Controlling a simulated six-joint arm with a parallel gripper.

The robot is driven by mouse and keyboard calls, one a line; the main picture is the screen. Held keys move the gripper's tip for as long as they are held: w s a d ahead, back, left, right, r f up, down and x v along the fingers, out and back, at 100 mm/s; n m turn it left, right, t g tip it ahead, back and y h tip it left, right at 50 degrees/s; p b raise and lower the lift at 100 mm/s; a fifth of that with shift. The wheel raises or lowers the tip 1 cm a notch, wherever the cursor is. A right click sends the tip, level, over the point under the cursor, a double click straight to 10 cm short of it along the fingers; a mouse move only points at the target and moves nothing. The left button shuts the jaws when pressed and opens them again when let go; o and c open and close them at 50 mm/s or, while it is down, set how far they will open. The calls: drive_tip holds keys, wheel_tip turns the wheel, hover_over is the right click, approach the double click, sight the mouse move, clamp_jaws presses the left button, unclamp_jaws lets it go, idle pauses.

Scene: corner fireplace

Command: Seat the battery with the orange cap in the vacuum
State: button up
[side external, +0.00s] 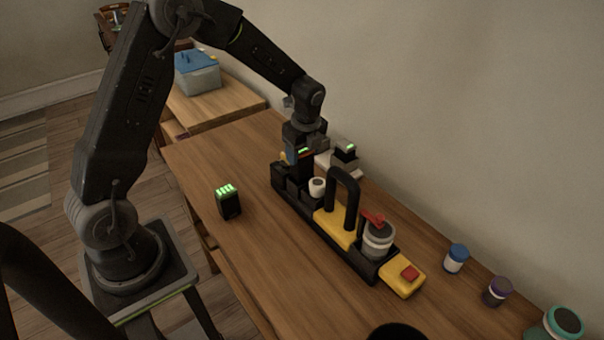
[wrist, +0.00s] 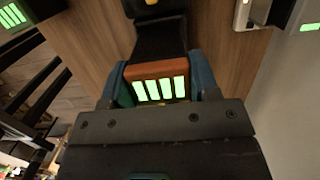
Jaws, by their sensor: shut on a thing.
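The battery with the orange cap (wrist: 155,69) is between the blue finger pads of my gripper (wrist: 160,82) in the wrist view, its green light bars lit. In the side view my gripper (side external: 300,152) is shut on it, pointing down over the far left end of the vacuum (side external: 334,222). The vacuum is a long black and yellow body with a black loop handle, lying on the table. The battery's lower end is hidden, so I cannot tell whether it is inside the vacuum's bay or just above it.
A second battery with green lights (side external: 229,203) stands on the wooden table (side external: 255,255) left of the vacuum. Another stands on a pale base (side external: 347,168) behind my gripper, near the wall. Several jars, including a blue one (side external: 456,258), line the right side.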

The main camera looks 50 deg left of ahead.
sight(302, 168)
drive_tip(key=shift+f, duration=2.7)
drive_tip(key=shift+f, duration=0.1)
drive_tip(key=o, duration=1.1)
drive_tip(key=r, duration=0.4)
drive_tip(key=d+r, duration=0.1)
drive_tip(key=r, duration=0.6)
drive_tip(key=shift+d+r, duration=0.35)
drive_tip(key=shift+r, duration=0.05)
drive_tip(key=s+d+r+n+t, duration=0.25)
drive_tip(key=s+r+n, duration=0.2)
drive_tip(key=r, duration=0.35)
drive_tip(key=s+d+r+n+t, duration=0.1)
drive_tip(key=s+d+n, duration=0.1)
drive_tip(key=s+n, duration=0.2)
drive_tip(key=s+d+r+n+t+h, duration=0.1)
drive_tip(key=s+d+r+n, duration=0.1)
drive_tip(key=s+n, duration=0.3)
drive_tip(key=s+d+r+n+t, duration=0.1)
drive_tip(key=s+d+r+n, duration=0.1)
drive_tip(key=s, duration=0.8)
drive_tip(key=shift+s+d+n+h, duration=0.1)
drive_tip(key=shift+d+n+h, duration=0.4)
drive_tip(key=shift+n, duration=0.75)
